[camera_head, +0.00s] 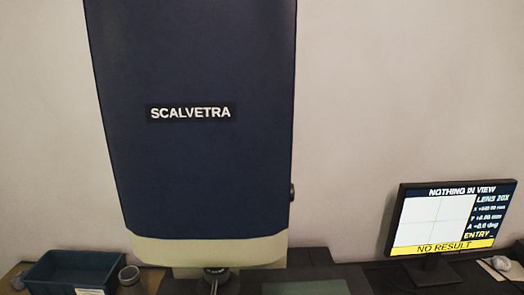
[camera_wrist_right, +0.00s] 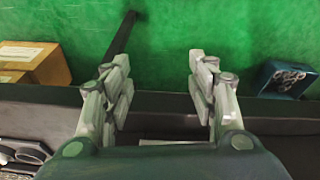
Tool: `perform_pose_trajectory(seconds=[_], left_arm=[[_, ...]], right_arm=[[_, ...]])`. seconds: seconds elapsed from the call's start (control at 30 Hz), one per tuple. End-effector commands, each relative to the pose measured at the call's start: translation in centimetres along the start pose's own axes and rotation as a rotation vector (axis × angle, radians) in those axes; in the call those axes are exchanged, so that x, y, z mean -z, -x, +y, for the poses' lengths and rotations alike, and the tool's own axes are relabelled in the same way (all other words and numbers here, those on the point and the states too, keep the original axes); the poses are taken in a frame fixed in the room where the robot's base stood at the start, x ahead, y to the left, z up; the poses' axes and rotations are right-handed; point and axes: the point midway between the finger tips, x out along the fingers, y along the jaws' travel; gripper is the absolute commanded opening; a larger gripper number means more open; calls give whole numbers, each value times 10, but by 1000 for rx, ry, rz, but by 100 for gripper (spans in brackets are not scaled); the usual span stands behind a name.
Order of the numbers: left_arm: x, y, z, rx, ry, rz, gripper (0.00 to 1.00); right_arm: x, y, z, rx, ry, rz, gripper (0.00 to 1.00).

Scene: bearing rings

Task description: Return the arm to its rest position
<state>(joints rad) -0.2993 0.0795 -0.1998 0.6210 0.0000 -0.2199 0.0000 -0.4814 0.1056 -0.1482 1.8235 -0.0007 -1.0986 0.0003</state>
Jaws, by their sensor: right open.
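My right gripper (camera_wrist_right: 158,68) shows in the right wrist view. Its two grey jointed fingers stand wide apart with nothing between them. A green surface and a dark ledge lie beyond the fingers, and neither finger appears to hold anything. Neither of my grippers shows in the head view, and my left gripper is in no view.
The head view shows a dark blue SCALVETRA machine (camera_head: 190,170), a teal bin (camera_head: 75,272), a grey ring (camera_head: 129,275) and a monitor (camera_head: 450,220) reading "NO RESULT". The wrist view shows brown boxes (camera_wrist_right: 35,62), a blue bin with rings (camera_wrist_right: 285,78) and a black bar (camera_wrist_right: 122,35).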

Motion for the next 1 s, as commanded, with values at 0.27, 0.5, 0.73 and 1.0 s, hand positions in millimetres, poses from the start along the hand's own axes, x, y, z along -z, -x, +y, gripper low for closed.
perform_pose_trajectory(seconds=[0.27,0.5,0.73,1.0], left_arm=[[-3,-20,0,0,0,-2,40],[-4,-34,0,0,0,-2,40],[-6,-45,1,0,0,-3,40],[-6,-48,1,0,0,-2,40]], right_arm=[[-73,-115,-5,7,10,-57,53],[-151,-185,-9,11,20,-97,53],[-223,-221,-10,14,28,-129,53],[-256,-229,-9,14,33,-141,53]])
